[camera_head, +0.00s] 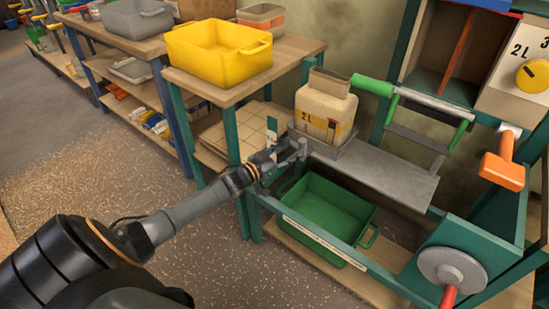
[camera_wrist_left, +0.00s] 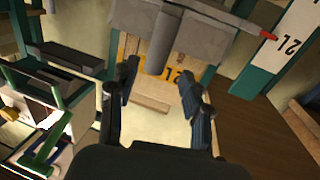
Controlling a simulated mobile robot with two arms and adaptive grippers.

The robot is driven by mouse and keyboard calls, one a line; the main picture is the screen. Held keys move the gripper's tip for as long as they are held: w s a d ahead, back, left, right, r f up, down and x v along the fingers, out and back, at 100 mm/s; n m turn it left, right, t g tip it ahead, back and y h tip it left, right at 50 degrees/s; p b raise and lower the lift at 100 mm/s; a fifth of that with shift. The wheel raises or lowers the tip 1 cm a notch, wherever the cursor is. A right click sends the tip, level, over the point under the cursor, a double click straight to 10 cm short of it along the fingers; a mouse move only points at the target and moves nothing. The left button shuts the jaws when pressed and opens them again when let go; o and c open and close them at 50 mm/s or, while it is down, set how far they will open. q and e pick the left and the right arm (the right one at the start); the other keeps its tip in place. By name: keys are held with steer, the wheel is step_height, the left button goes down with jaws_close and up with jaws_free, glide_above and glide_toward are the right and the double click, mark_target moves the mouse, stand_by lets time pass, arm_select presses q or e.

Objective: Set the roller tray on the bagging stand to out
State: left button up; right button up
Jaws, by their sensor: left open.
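The roller tray (camera_head: 336,146) is a shallow grey tray at the left end of a grey plate on the green-framed bagging stand (camera_head: 262,200). A tan paper bag (camera_head: 324,108) marked 2L stands upright in it. In the left wrist view the tray (camera_wrist_left: 130,14) is at the top, and a grey bar-like handle (camera_wrist_left: 163,42) reaches down from it. My left gripper (camera_head: 296,150) is at the tray's left end. Its fingers (camera_wrist_left: 160,92) are open on either side of the handle's line; contact cannot be told. My right gripper is out of view.
A green bin (camera_head: 322,205) sits under the plate. A yellow bin (camera_head: 218,55) stands on the table at left. A green-gripped lever (camera_head: 372,86), an orange handle (camera_head: 502,168) and a grey wheel (camera_head: 451,270) are to the right. The grey plate (camera_head: 385,178) is bare right of the tray.

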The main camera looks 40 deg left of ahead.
arm_select(q)
steer(key=v, duration=0.7)
steer(key=shift+s+a, duration=0.1)
steer(key=shift+s, duration=0.05)
